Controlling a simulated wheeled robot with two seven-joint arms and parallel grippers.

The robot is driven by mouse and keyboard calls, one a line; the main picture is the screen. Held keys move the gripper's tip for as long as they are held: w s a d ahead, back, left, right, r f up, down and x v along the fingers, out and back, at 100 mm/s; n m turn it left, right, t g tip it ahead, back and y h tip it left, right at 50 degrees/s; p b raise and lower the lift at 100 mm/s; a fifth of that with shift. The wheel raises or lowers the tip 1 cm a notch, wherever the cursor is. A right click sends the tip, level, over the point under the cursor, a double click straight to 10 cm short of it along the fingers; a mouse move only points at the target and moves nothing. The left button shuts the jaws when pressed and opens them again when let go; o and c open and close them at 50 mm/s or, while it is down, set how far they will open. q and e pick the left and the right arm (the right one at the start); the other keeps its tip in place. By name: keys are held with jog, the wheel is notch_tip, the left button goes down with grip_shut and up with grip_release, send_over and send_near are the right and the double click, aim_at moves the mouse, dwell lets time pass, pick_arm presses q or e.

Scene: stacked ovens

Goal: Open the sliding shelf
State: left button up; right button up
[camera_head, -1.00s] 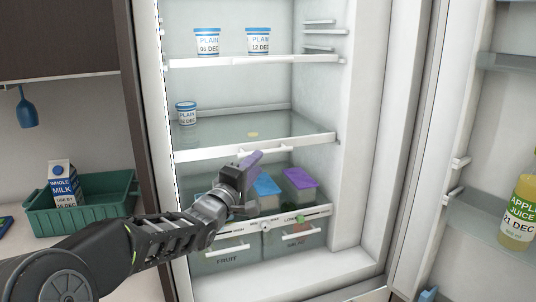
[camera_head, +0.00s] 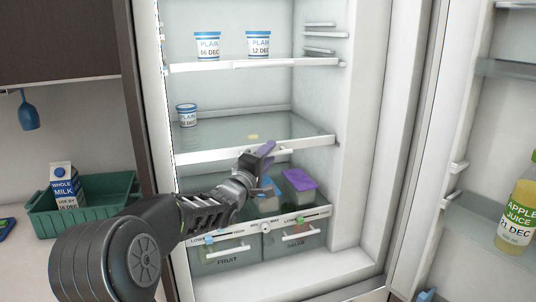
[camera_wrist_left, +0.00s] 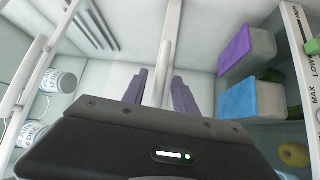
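The sliding shelf (camera_head: 215,153) is the middle glass shelf of the open fridge, with a white front rail and a raised handle bar; it appears pushed in. My left gripper (camera_head: 262,154) is at the handle near the middle of that rail. In the left wrist view, the two purple fingers of my gripper (camera_wrist_left: 160,90) stand apart, one on each side of the white handle bar (camera_wrist_left: 166,60). A gap shows between the fingers and the bar, so they look open around it. The gripper hides part of the handle in the head view. My right gripper is not in view.
A yogurt tub (camera_head: 187,115) stands at the shelf's left. Two tubs stand on the shelf above. Below are a purple-lidded container (camera_head: 299,187), a blue-lidded one (camera_head: 268,190) and two drawers (camera_head: 226,254). The open door (camera_head: 480,120) with juice is at the right.

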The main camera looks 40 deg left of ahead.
pick_arm(q)
grip_shut()
dwell(1.4)
